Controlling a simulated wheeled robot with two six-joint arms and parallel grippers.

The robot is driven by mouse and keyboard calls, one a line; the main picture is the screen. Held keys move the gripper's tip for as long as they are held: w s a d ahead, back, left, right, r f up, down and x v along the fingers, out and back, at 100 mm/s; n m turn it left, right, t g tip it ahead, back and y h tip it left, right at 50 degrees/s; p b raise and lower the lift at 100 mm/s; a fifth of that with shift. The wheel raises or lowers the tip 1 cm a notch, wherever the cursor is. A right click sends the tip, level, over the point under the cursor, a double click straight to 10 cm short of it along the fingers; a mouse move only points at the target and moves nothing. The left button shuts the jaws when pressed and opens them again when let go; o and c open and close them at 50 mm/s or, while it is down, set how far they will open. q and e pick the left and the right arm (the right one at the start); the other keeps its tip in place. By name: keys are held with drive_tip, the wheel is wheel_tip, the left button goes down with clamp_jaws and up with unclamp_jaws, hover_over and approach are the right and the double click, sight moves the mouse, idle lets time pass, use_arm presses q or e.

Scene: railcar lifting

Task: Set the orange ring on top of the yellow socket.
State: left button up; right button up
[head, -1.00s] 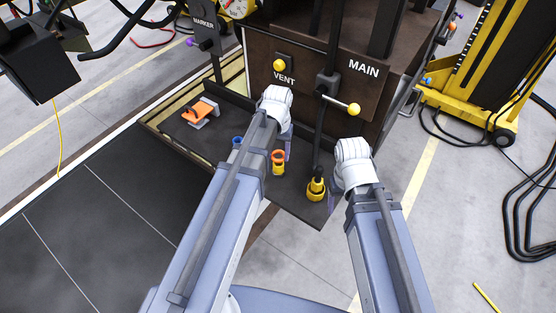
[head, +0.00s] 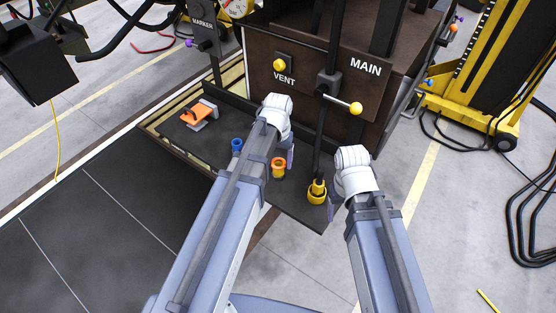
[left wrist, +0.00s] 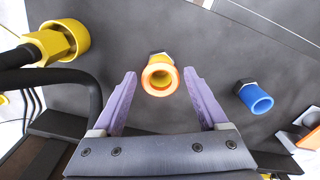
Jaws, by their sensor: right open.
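The orange ring (left wrist: 174,82) is at the top of the yellow socket (head: 279,173). The ring and socket stand on the dark tray (head: 250,184), and I cannot tell how firmly the ring is seated. My left gripper (left wrist: 160,78) is open, with one purple finger on each side of the ring and a gap to both. In the head view, my left arm partly hides this gripper (head: 288,158). My right gripper (head: 332,208) is open and empty beside the tray's right edge, mostly hidden by its wrist.
A blue fitting (head: 237,145) and an orange-and-grey clamp-like piece (head: 200,114) are on the tray to the left. A yellow hose coupling (head: 317,192) with a black hose stands to the right. The brown MAIN/VENT panel (head: 310,100), with a yellow-knobbed lever (head: 355,108), rises behind.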

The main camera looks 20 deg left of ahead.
sight(278, 164)
use_arm(q)
drive_tip(key=shift+o, duration=0.5)
drive_tip(key=shift+r, duration=0.15)
wheel_tip(278, 164, up, 13)
drive_tip(key=p, duration=1.3)
drive_tip(key=s+d+m+y, duration=0.1)
drive_tip(key=s+d+m, duration=0.2)
drive_tip(key=s+d, duration=0.7)
drive_tip(key=s, duration=0.3)
drive_tip(key=shift+s+d+m, duration=0.2)
drive_tip(key=shift+s+m, duration=0.2)
